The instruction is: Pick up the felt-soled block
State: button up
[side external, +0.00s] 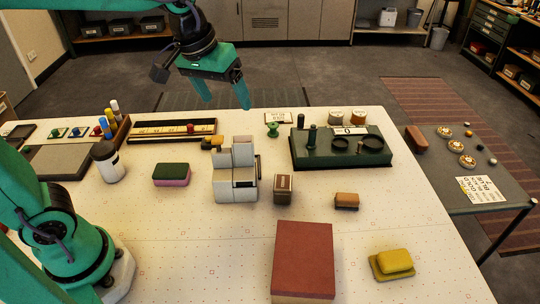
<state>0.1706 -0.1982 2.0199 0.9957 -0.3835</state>
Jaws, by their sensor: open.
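A small block (346,201) with a tan top and darker lower part lies on the white table (215,258), right of centre. It may be the felt-soled block, but its underside is hidden. Another two-layer block (171,174), dark green above and pink below, lies on the left. My gripper (227,103) is open and empty, with its green fingers apart and pointing down. It hangs high near the table's back edge, to the left of the tan block and well apart from it.
A grey stepped stand (236,178) and a small brown box (283,188) stand mid-table. A large red-topped box (303,255) and a yellow block (393,262) lie in front. A dark green scale (341,148) is behind. The front left is mostly clear.

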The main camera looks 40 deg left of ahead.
jog(key=w+d+f+n+g, duration=0.1)
jog(key=w+d+f, duration=0.1)
jog(key=w+d, duration=0.4)
jog(key=n+g, duration=0.3)
jog(key=n, duration=0.1)
send_over(348, 197)
jog(key=shift+y, duration=0.3)
notch_tip(348, 197, down, 18)
jog(key=shift+s+r, duration=0.15)
jog(key=shift+r, duration=0.1)
jog(key=shift+d+f, duration=0.15)
jog(key=shift+f, duration=1.3)
jog(key=shift+f, duration=0.1)
jog(key=shift+f, duration=2.55)
